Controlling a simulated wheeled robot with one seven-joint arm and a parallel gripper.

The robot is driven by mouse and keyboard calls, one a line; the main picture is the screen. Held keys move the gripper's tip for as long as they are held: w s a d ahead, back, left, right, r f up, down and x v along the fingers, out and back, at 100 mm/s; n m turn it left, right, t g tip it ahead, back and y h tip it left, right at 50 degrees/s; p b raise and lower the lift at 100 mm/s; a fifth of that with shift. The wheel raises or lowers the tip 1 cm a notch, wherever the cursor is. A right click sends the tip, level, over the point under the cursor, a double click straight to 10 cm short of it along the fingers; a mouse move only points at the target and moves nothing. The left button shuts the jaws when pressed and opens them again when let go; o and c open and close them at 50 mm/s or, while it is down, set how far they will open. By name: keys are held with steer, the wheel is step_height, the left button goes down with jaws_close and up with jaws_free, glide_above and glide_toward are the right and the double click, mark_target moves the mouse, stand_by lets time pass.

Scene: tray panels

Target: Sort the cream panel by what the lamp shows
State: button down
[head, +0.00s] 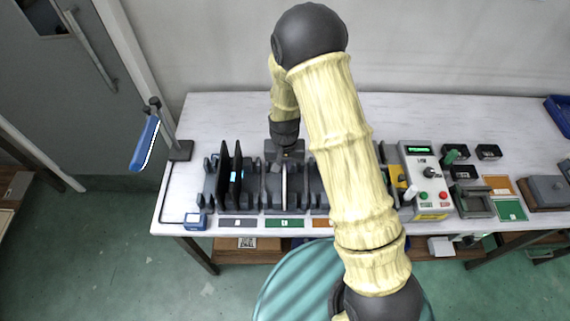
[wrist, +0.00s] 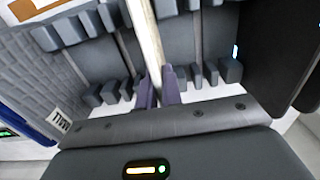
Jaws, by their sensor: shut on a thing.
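The cream panel (head: 284,186) stands upright, edge-on, over the middle rack (head: 270,203), behind the green label strip (head: 284,223). My gripper (head: 286,156) is above it, shut on its upper edge. In the wrist view the panel (wrist: 146,40) runs between the two purple fingertips (wrist: 159,88). It lies between rows of rack posts; I cannot tell whether its lower edge is seated. A blue bar lamp (head: 145,144) on a stand is at the far left. A control box (head: 424,180) with a lit green display is to the right.
Dark panels (head: 229,176) stand in the left rack, behind a grey strip (head: 237,223). An orange strip (head: 322,223) fronts the right rack, partly hidden by my arm. A small blue device (head: 195,220) is at the front left. The table (head: 225,112) is clear behind the racks.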

steer(key=shift+w+f, duration=0.1)
steer(key=shift+f, duration=0.2)
stand_by(0.5)
steer(key=c, duration=1.5)
jaws_free()
steer(key=shift+s, duration=0.2)
steer(key=shift+w, duration=0.1)
step_height(320, 180, up, 18)
steer(key=b, duration=0.2)
steer(key=shift+f+b, duration=0.25)
steer(key=shift+b, duration=0.05)
steer(key=shift+d, duration=0.1)
steer(key=s+d+t, duration=0.2)
steer(key=s+d, duration=1)
steer(key=d, duration=0.1)
steer(key=shift+s+d+r+t, duration=0.15)
steer(key=shift+s+d+t, duration=0.05)
steer(key=shift+d+t, duration=0.1)
